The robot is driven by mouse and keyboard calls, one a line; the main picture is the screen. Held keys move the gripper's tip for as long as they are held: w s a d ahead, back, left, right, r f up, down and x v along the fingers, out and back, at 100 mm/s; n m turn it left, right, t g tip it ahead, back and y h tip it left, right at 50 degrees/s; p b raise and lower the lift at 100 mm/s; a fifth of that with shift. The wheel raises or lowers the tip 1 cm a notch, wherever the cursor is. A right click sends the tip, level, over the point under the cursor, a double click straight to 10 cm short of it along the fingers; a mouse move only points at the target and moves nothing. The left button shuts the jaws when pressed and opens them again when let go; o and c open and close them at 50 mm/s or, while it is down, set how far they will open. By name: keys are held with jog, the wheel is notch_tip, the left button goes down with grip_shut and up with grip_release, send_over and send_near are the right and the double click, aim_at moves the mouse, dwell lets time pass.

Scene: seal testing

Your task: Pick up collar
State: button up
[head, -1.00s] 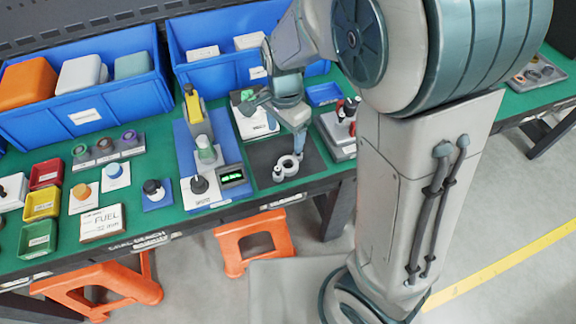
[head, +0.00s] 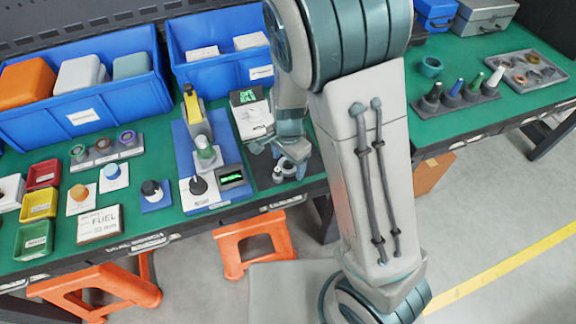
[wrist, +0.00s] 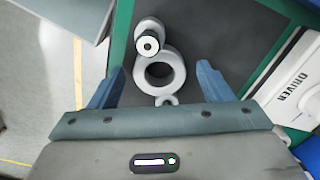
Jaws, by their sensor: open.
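A light grey ring (wrist: 178,73), which looks like the collar, lies flat on a dark mat (wrist: 205,30) in the wrist view. In the head view the light grey parts show partly (head: 287,173) below my gripper (head: 280,150). In the wrist view my gripper (wrist: 159,84) is open and empty, one blue-grey finger left of the ring and one right. The ring lies between them, apart from both. A short round part with a white, dark-holed top (wrist: 148,44) adjoins the ring's far side. A smaller ring (wrist: 166,100) adjoins its near side.
A white device marked DRIVER (wrist: 291,87) stands to the right in the wrist view. In the head view, a blue board with a yellow-topped press (head: 195,115) stands left of the mat. Blue bins (head: 85,95) stand behind. An orange stool (head: 252,240) stands below the bench edge.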

jog(key=c, duration=1.2)
jog(key=shift+o, duration=0.2)
jog(key=shift+r, duration=0.2)
